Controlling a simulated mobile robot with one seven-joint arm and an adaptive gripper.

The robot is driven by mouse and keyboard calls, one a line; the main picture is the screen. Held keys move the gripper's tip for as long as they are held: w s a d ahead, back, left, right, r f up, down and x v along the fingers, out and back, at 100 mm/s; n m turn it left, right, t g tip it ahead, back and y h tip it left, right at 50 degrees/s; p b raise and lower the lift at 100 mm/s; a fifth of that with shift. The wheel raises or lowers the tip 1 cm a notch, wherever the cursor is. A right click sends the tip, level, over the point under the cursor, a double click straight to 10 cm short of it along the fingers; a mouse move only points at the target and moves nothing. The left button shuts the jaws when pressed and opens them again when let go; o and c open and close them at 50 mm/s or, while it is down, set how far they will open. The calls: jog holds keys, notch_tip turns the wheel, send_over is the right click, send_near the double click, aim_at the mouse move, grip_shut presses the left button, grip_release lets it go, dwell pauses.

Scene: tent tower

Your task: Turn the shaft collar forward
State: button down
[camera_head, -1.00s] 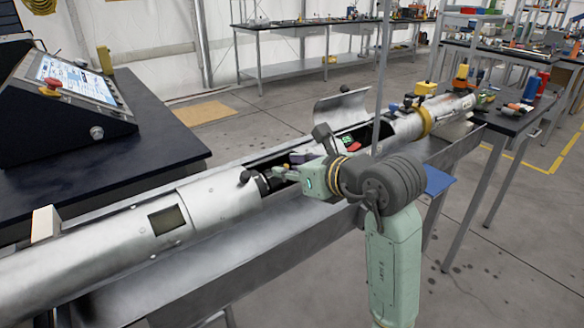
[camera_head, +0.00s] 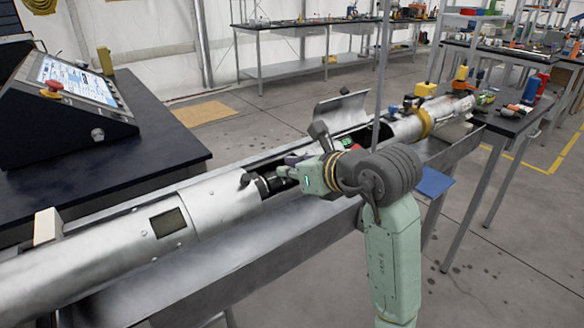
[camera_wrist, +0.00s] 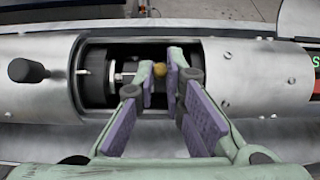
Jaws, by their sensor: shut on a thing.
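The long silver tube (camera_head: 215,203) lies across the bench and has a cut-out in its side. In the wrist view, a metal shaft with a dark cylinder (camera_wrist: 97,75) shows inside the cut-out. My gripper (camera_wrist: 161,76) reaches into the cut-out with its purple-padded fingers on either side of the shaft. A small brass-coloured part of the shaft collar (camera_wrist: 159,70) shows between the fingertips. The fingers hide most of the collar. In the head view, my gripper (camera_head: 282,172) is at the opening and the collar is hidden.
A black knob (camera_wrist: 26,70) sticks out of the tube left of the cut-out. The cut-out's edges are close around my fingers. A raised curved cover (camera_head: 341,108) stands farther along the tube. A control console (camera_head: 66,95) stands on the dark table at left.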

jog(key=shift+w+a+r+g+h+p, duration=0.25)
jog(key=shift+r+g+h+p, duration=0.15)
jog(key=shift+g+p, duration=0.2)
jog(key=shift+w+a+r+g+h+p, duration=0.1)
jog(key=shift+w+r+g+h+p, duration=0.15)
jog(key=shift+g+h+p, duration=0.25)
jog(key=shift+w+a+g+h+p, duration=0.4)
jog(key=shift+w+g+h+p, duration=0.25)
jog(key=shift+g, duration=0.45)
jog(key=shift+s, duration=0.1)
jog(key=c, duration=1.7)
grip_release()
jog(key=v, duration=1.2)
jog(key=shift+a, duration=0.1)
